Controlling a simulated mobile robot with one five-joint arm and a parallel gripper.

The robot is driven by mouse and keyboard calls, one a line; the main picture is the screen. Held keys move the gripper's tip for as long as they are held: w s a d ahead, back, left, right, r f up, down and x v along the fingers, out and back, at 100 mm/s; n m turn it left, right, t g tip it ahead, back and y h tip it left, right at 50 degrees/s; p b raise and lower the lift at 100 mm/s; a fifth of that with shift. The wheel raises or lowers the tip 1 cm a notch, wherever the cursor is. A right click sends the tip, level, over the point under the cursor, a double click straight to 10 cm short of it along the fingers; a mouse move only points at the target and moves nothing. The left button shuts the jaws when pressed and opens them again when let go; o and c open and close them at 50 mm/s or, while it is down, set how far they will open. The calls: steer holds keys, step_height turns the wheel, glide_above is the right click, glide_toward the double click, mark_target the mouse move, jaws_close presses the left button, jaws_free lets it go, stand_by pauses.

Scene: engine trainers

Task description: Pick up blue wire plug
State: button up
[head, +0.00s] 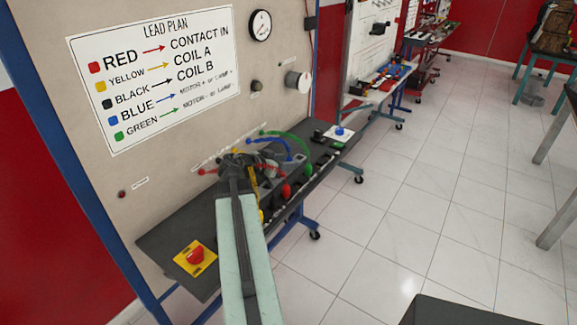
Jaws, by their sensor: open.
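The blue wire (272,140) arcs out from the panel's socket row, with a blue end at the panel (249,141). Its other end drops towards the grey block on the bench shelf, and its plug there is too small to make out clearly. My gripper (238,162) is at the far end of my arm, over the shelf, to the left of the blue wire and in front of the panel. It is open, and its fingers are hard to tell from the dark parts behind them. My arm hides part of the shelf.
A red wire (215,171) and a green wire (295,137) run on either side. A red and yellow stop button (195,257) sits at the shelf's near end. A blue button box (340,132) is at the far end.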

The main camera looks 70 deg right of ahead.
steer(key=shift+x, duration=1.2)
steer(key=shift+a, duration=0.1)
steer(key=shift+c, duration=0.3)
jaws_close()
steer(key=shift+r, duration=0.2)
step_height(320, 180, up, 10)
steer(key=p, duration=1)
steer(key=shift+f, duration=0.15)
